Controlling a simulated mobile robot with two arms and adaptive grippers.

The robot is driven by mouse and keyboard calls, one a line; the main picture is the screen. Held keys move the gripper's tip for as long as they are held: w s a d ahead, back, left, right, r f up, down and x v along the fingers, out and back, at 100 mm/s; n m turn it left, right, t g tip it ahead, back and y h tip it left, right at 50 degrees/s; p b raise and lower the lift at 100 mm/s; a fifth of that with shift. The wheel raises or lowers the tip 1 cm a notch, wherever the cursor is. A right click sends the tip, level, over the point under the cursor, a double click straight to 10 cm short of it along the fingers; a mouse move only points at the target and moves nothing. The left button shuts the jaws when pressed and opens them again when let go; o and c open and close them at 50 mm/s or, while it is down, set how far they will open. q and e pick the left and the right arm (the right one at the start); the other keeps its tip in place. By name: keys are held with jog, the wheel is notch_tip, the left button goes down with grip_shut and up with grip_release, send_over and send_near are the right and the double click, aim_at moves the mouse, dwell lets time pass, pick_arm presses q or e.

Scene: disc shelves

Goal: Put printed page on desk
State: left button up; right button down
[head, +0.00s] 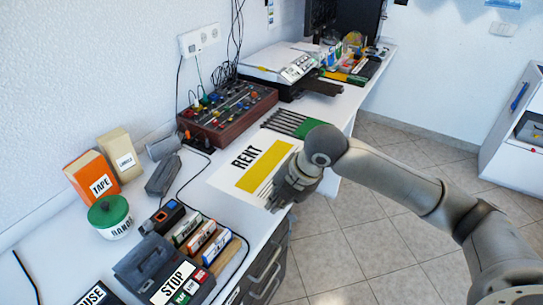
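A printed page (234,176) marked "RENT", white with a broad yellow stripe and thinner yellow lines, lies flat on the white desk (203,193) near its front edge. My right gripper (280,198) is over the page's lower right part, at the desk's front edge, and hides that corner. The fingers are small and dark here, so I cannot tell whether they are open or shut or whether they touch the page. My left gripper is not in view.
Behind the page are a brown mixer box (228,112) with knobs and cables, a green comb-like item (293,123) and a printer-like machine (283,63). To the left stand a "TAPE" box (92,180), a green-lidded pot (110,216) and a "STOP" device (165,270). Tiled floor (345,240) is open at right.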

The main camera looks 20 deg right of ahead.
aim_at(268, 191)
jog(key=shift+y, duration=0.3)
jog(key=w+f, duration=0.1)
jog(key=w, duration=0.1)
jog(key=w+f, duration=0.1)
jog(key=w, duration=0.1)
jog(key=w+f, duration=0.2)
jog(key=shift+w+a, duration=0.2)
jog(key=shift+a, duration=0.15)
jog(key=w+f, duration=0.1)
jog(key=w+d+f, duration=0.1)
jog(key=f, duration=0.1)
jog(key=w+f, duration=0.1)
jog(key=f, duration=0.1)
jog(key=shift+w+d, duration=0.15)
jog(key=shift+w, duration=0.2)
jog(key=shift+w+f, duration=0.2)
jog(key=shift+w, duration=0.05)
notch_tip(268, 191, down, 4)
jog(key=shift+w+d+r, duration=0.15)
jog(key=shift+r, duration=0.1)
